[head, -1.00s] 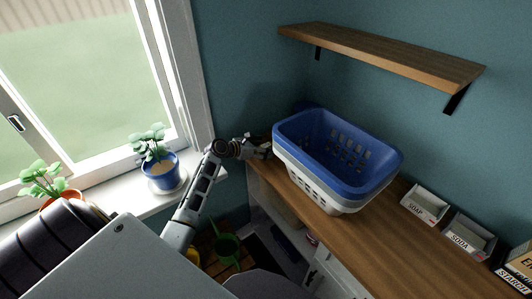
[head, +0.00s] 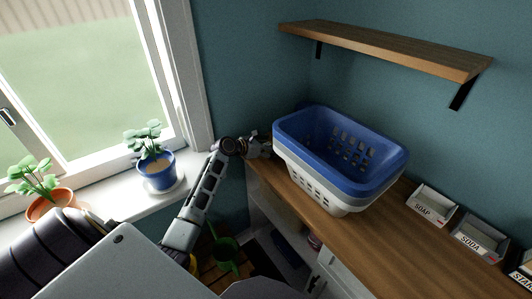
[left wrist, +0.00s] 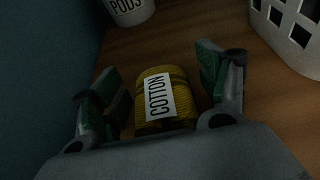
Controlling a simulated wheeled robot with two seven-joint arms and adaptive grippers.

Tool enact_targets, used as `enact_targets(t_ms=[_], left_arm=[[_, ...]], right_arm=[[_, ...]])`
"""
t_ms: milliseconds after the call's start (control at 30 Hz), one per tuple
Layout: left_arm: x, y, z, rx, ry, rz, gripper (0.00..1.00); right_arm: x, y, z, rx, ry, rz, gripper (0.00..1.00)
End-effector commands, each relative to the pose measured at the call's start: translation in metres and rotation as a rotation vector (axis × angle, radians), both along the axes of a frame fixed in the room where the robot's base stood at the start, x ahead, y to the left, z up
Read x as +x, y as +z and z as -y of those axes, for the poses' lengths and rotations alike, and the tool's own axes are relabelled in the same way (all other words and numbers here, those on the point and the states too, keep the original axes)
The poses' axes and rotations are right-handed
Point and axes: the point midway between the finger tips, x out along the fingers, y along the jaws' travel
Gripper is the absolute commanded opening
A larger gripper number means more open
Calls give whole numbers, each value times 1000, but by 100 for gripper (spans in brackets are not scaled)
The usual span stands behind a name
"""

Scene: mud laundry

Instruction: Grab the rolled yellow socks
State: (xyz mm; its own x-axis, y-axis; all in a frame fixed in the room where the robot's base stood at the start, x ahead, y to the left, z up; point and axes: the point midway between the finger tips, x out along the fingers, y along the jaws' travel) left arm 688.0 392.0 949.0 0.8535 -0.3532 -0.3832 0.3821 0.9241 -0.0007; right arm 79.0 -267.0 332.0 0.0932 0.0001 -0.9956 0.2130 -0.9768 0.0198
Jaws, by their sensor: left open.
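The rolled yellow socks (left wrist: 150,98), with a white band marked COTTON, lie on the wooden counter in the left wrist view. My left gripper (left wrist: 162,92) is open, with one green-padded finger on each side of the socks. I see gaps between the fingers and the socks. In the head view my left gripper (head: 262,147) is at the far end of the counter beside the stacked baskets, and the socks are hidden there. My right gripper is in neither view.
A blue basket (head: 388,176) sits in a white basket (head: 345,207) on the counter (head: 392,244); the white one is right of the gripper in the wrist view. A PODS container (left wrist: 130,10) stands beyond the socks. The wall is close on the left. SOAP (head: 424,212) and SODA (head: 471,245) boxes are farther right.

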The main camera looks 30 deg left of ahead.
Motion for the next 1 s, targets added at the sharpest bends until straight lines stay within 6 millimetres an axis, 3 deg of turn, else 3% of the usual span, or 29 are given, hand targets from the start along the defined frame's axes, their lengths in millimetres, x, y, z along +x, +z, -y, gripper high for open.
enact_targets(t_ms=[300,533,900,1000], left_arm=[[1,1,0,1,0,0,75],[1,1,0,1,0,0,74],[1,0,0,1,0,0,26],[1,1,0,0,0,1,26]], right_arm=[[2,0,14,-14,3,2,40],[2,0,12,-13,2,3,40],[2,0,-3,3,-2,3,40],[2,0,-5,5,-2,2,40]])
